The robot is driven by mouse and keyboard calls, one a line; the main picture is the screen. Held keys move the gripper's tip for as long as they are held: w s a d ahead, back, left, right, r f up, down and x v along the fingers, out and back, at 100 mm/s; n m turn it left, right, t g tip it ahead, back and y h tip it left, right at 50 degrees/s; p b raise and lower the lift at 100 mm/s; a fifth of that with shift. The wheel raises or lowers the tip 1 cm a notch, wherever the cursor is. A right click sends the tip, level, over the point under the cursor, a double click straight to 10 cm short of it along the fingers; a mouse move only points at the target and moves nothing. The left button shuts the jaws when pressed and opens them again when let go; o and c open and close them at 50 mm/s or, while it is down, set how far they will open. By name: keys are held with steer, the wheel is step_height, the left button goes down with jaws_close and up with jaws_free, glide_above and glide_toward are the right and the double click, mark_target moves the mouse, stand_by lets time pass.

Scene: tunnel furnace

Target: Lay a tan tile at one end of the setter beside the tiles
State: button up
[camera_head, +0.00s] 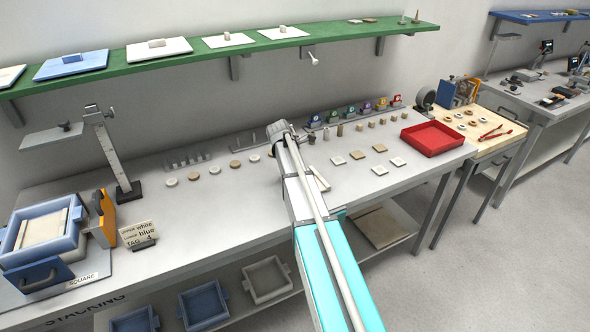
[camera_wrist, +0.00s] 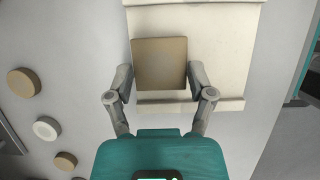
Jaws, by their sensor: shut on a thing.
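My gripper (camera_wrist: 161,76) is shut on a square tan tile (camera_wrist: 160,50), with one finger at each side of it. The tile is over a cream slab, which looks like the setter (camera_wrist: 225,65), in the wrist view. I cannot tell whether the tile touches the slab. No other tile shows clearly on the slab there. In the head view my arm hides the gripper and most of the slab; a pale edge (camera_head: 319,180) shows just right of the arm. Loose white and tan square tiles (camera_head: 357,155) lie on the bench right of my arm.
Round white and tan discs (camera_wrist: 46,128) lie left of the slab. A red tray (camera_head: 432,139) stands at the bench's right end. Small blocks and coloured items line the back, below a green shelf (camera_head: 215,43). A blue tray (camera_head: 40,232) stands at the far left.

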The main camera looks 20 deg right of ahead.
steer(key=shift+f+b, duration=0.55)
steer(key=shift+f, duration=0.15)
steer(key=shift+f+b, duration=0.4)
stand_by(0.3)
steer(key=o, duration=1.1)
